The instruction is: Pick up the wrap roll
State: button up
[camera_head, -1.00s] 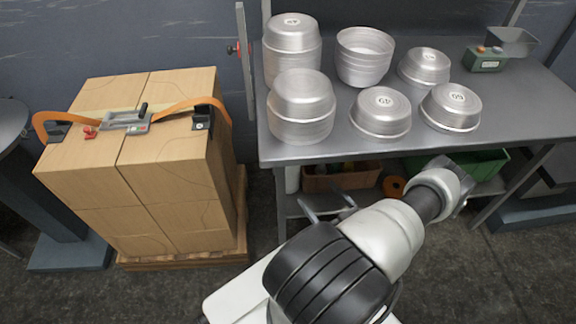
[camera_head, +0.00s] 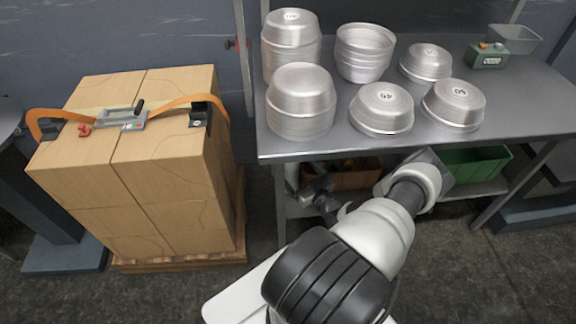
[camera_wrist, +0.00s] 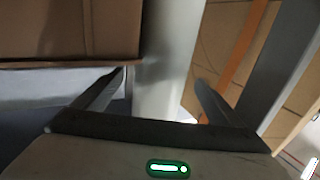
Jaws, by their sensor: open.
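The wrap roll (camera_wrist: 166,60) is a pale upright cylinder in the wrist view, between my fingers. In the head view only a small part of the wrap roll (camera_head: 292,174) shows, on the lower shelf beside the table's left leg. My gripper (camera_wrist: 161,80) is open, with one finger on each side of the roll. I cannot tell whether either finger touches it. In the head view my gripper (camera_head: 310,188) is under the table's front edge, partly hidden by shadow and my own arm.
A brown crate (camera_wrist: 70,30) is close on the left in the wrist view; a grey table leg (camera_wrist: 283,65) is close on the right. A strapped carton stack (camera_head: 160,170) stands left of the table (camera_head: 400,148). Metal pans (camera_head: 300,105) stand on top. A green crate (camera_head: 478,165) sits on the shelf.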

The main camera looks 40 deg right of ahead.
jog(key=shift+w+d, duration=0.1)
jog(key=shift+w, duration=1.1)
jog(key=c, duration=1.7)
jog(key=shift+r, duration=0.1)
jog(key=shift+c, duration=1.1)
jog(key=shift+r, duration=0.2)
